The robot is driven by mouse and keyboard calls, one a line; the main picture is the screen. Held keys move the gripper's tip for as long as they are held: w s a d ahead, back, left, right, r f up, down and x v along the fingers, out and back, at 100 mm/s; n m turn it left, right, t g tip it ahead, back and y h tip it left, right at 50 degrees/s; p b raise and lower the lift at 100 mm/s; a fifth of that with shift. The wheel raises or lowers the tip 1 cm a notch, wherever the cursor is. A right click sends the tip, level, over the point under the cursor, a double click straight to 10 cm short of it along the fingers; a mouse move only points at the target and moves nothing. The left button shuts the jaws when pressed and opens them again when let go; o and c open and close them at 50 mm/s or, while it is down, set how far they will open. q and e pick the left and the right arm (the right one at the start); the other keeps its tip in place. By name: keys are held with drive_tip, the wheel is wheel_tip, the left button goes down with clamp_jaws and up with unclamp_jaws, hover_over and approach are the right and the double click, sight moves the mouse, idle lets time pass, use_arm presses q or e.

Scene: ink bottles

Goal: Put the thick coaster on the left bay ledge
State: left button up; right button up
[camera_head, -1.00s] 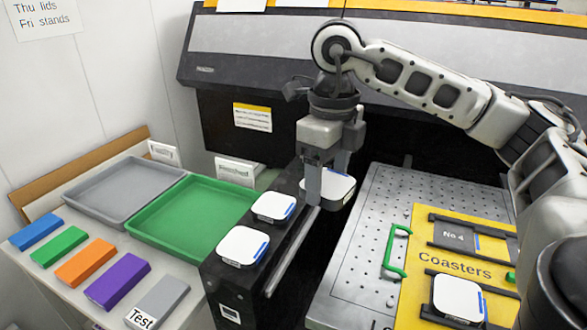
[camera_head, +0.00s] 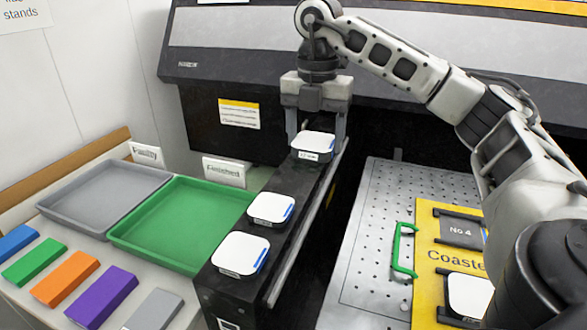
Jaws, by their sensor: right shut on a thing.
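My right gripper (camera_head: 316,138) is shut on a white coaster (camera_head: 313,141) with a blue strip at its right edge and a small label on its front. It holds the coaster, roughly level, at the far end of the black ledge (camera_head: 232,291); I cannot tell whether it touches the surface. Two similar white coasters, a middle one (camera_head: 270,208) and a near one (camera_head: 240,252), lie on the same ledge, nearer to me. Another white coaster (camera_head: 469,294) sits in a black holder on the yellow board. My left gripper is not in view.
A green tray (camera_head: 150,238) and a grey tray (camera_head: 65,208) are empty at left, with several coloured blocks in front. The machine front stands behind.

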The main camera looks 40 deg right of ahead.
hover_over(293, 179)
drive_tip(key=f, duration=0.6)
drive_tip(key=shift+s, duration=0.25)
drive_tip(key=shift+w+f, duration=0.2)
drive_tip(key=shift+f, duration=1.55)
drive_tip(key=shift+f, duration=0.2)
drive_tip(key=o, duration=1.1)
drive_tip(key=shift+o, duration=0.2)
wheel_tip(293, 179, up, 12)
drive_tip(key=shift+r+p, duration=0.2)
drive_tip(key=shift+p, duration=0.2)
